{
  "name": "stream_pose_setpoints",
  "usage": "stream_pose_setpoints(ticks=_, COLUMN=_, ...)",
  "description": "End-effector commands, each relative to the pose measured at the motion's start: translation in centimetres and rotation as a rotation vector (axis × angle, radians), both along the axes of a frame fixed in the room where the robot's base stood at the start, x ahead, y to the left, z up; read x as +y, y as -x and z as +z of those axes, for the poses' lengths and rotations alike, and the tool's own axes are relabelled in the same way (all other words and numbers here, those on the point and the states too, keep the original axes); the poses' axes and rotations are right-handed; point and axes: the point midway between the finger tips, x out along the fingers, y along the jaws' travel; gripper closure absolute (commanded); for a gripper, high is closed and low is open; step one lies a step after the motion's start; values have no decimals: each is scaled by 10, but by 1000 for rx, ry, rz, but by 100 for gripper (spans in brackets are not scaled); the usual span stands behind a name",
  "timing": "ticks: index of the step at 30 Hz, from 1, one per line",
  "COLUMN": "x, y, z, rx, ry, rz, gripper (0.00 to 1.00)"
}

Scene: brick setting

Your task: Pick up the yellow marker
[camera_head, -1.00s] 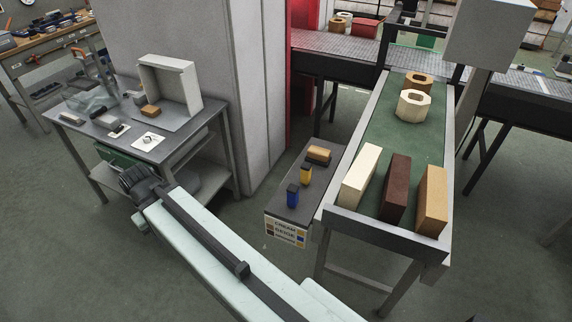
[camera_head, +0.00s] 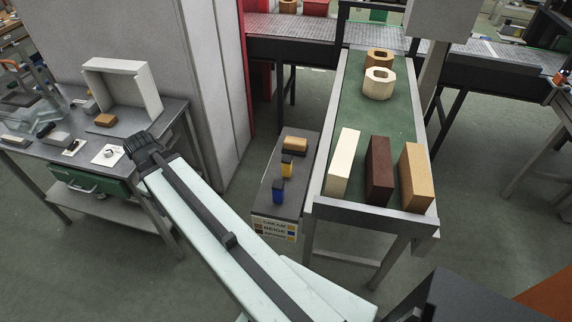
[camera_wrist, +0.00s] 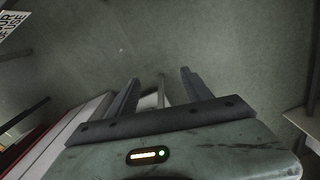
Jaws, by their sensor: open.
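The yellow marker (camera_head: 287,166) is a small upright yellow block with dark parts, on a narrow dark shelf (camera_head: 262,203) in the middle of the head view. A similar blue marker (camera_head: 278,192) stands just in front of it, and a tan block (camera_head: 296,144) lies behind it. My gripper (camera_wrist: 161,88) shows in the wrist view with its two dark fingers apart and nothing between them; bare floor lies beyond. The marker does not show in the wrist view. In the head view my arm reaches up and left, away from the shelf; I cannot make out the fingers there.
A green-topped bench (camera_head: 403,118) with cream, dark brown and tan blocks stands right of the shelf. A grey cabinet (camera_head: 205,80) stands behind left. A grey table (camera_head: 160,128) with a white open box (camera_head: 126,70) is at left. Floor is clear before the shelf.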

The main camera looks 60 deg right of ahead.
Motion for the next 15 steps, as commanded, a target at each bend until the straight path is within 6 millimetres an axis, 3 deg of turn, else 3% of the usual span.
stream_pose_setpoints(ticks=1, x=-54, y=10, z=11, rx=0, ry=0, rz=8, gripper=42)
stream_pose_setpoints(ticks=3, x=-118, y=32, z=17, rx=0, ry=0, rz=52, gripper=42)
stream_pose_setpoints(ticks=6, x=-204, y=76, z=26, rx=0, ry=0, rz=114, gripper=42)
stream_pose_setpoints(ticks=9, x=-273, y=127, z=33, rx=0, ry=-1, rz=170, gripper=42)
stream_pose_setpoints(ticks=12, x=-319, y=172, z=37, rx=0, ry=-1, rz=216, gripper=42)
stream_pose_setpoints(ticks=15, x=-342, y=200, z=39, rx=0, ry=-1, rz=233, gripper=42)
